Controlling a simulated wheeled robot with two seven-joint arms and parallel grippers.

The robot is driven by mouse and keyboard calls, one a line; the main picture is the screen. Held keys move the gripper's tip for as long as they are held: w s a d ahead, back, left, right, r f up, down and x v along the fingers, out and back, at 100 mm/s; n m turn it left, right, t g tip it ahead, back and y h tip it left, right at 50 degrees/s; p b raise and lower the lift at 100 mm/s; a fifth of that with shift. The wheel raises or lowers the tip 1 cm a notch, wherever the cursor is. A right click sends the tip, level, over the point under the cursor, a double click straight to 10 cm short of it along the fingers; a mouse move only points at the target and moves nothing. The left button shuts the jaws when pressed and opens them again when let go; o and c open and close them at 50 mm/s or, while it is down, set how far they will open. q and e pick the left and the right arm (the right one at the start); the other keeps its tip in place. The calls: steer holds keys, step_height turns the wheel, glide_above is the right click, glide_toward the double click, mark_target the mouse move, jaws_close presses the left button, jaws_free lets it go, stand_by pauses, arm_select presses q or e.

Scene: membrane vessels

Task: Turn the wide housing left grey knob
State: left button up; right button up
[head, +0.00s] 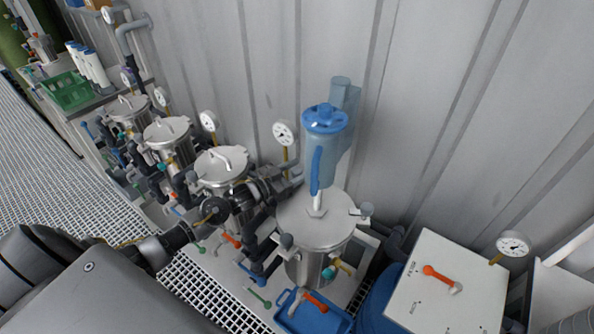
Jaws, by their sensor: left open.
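The wide housing (312,232) is a broad steel vessel with a flat lid, right of the row of narrower vessels. A round grey knob (285,241) sits at its left front edge. A second grey knob (367,208) sits at its right edge. My left gripper (268,189) reaches in from the left, open, at the upper left of the housing and above the left knob in the picture. It appears apart from that knob. Its fingers are dark against dark pipes, so their exact outline is hard to tell. My right gripper is out of view.
Several steel vessels (220,167) with gauges and dark pipes stand to the left. A white box (450,285) with an orange-handled valve is at right. A blue tray (300,317) lies in front; corrugated wall behind.

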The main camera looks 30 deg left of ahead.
arm_select(q)
steer(key=shift+s+a+f, duration=0.1)
steer(key=shift+s+a, duration=0.15)
steer(key=shift+s, duration=0.25)
steer(key=b+v, duration=0.3)
steer(key=v, duration=0.6)
steer(key=shift+s+a, duration=0.2)
steer(key=shift+s, duration=0.15)
stand_by(0.7)
